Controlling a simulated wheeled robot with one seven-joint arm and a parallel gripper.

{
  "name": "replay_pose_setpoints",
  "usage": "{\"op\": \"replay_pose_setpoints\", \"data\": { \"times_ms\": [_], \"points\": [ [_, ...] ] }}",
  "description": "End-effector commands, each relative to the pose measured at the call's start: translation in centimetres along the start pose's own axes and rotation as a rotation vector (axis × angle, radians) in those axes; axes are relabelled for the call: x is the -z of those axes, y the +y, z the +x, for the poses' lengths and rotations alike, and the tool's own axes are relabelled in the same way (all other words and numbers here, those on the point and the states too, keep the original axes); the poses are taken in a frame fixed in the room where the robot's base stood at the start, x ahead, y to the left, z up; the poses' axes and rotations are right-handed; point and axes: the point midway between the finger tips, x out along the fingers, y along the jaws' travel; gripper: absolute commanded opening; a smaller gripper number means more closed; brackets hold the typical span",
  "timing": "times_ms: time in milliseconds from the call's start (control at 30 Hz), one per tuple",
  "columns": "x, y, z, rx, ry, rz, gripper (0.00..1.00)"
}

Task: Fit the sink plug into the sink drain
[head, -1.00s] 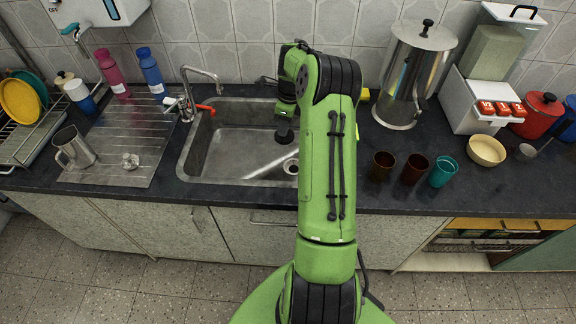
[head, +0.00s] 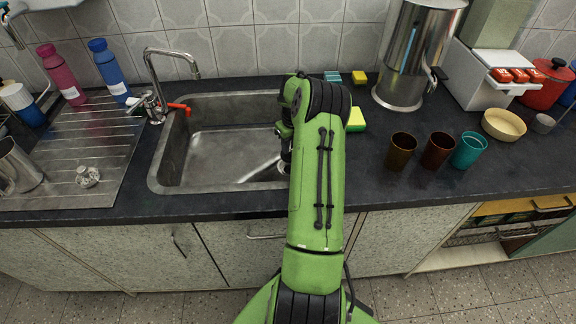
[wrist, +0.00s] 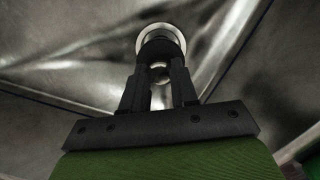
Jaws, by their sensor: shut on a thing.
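The steel sink (head: 222,150) is set in the dark counter, left of my arm. In the wrist view, my gripper (wrist: 160,72) points down into the basin and is shut on the dark sink plug (wrist: 159,46). The pale round rim of the sink drain (wrist: 180,37) shows around the plug, so the plug is over or at the drain opening. Whether it is seated or still above the rim, I cannot tell. In the head view, my arm largely hides my gripper (head: 285,150), the plug and the drain.
The tap (head: 160,85) with its red lever stands at the sink's back left. A yellow-green sponge (head: 356,119) and several cups, including a brown one (head: 400,151), stand right of my arm. A glass stopper (head: 88,176) is on the drainboard.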

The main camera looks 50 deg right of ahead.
Motion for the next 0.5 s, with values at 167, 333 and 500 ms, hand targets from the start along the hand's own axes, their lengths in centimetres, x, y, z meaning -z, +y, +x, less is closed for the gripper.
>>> {"op": "replay_pose_setpoints", "data": {
  "times_ms": [167, 333, 500],
  "points": [
    [0.5, 0.1, 3.6, -0.002, 0.002, -0.002, 0.00],
    [0.8, 0.1, 6.6, -0.001, 0.001, -0.002, 0.00],
    [0.7, 0.1, 6.4, 0.000, -0.001, -0.003, 0.00]
  ]
}}
